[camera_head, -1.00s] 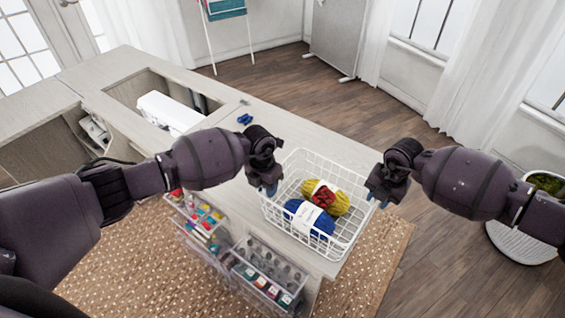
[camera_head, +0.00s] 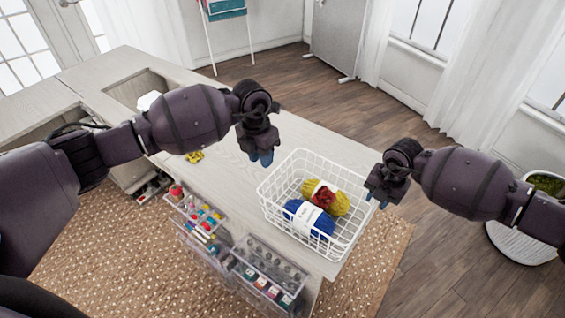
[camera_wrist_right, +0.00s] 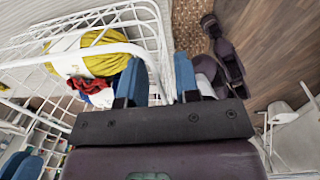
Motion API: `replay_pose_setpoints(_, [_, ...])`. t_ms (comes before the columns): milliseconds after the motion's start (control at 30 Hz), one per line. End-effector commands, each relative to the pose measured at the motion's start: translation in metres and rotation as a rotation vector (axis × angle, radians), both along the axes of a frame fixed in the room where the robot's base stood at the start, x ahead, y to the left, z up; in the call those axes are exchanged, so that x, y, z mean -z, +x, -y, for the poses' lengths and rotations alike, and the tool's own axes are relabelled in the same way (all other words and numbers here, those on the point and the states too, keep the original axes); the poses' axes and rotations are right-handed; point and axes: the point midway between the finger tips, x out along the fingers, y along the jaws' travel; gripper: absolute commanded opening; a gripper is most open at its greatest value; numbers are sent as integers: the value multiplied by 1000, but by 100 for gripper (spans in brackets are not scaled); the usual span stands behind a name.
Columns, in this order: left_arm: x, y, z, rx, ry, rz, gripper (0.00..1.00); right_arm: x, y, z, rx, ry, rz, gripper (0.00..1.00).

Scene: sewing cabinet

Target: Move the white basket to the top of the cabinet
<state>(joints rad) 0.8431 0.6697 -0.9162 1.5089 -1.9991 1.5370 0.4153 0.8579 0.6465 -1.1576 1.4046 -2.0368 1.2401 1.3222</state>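The white wire basket (camera_head: 290,236) sits upright on the near right end of the pale cabinet top (camera_head: 340,148). It holds a yellow yarn ball (camera_head: 338,203) and a blue yarn ball (camera_head: 296,208). My left gripper (camera_head: 262,157) is above the cabinet top, behind and left of the basket, apart from it. Its blue fingers look slightly spread and empty. My right gripper (camera_head: 378,200) is at the basket's right rim. In the right wrist view its blue fingers (camera_wrist_right: 158,82) stand apart on either side of the white rim, with a gap showing.
Clear drawers with spools and bottles (camera_head: 268,272) stand in front of the cabinet. A small yellow item (camera_head: 195,157) lies on the top at the left. A white machine (camera_head: 148,100) shows partly in the recess. A potted plant (camera_head: 545,184) stands at the right.

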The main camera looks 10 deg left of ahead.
Motion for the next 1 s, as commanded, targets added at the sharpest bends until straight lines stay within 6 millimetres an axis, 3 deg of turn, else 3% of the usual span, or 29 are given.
replay_pose_setpoints(167, [-2, 0, 0, 0, 0, 0, 30, -12, 0, 2, 0, 0, 1, 30])
replay_pose_setpoints(700, [-2, 0, 0, 1, 0, 0, 30, -104, -4, 9, -1, 0, 2, 30])
replay_pose_setpoints(1000, [-2, 0, 0, 1, 0, 0, 30, -120, -5, 10, 0, 0, 0, 30])
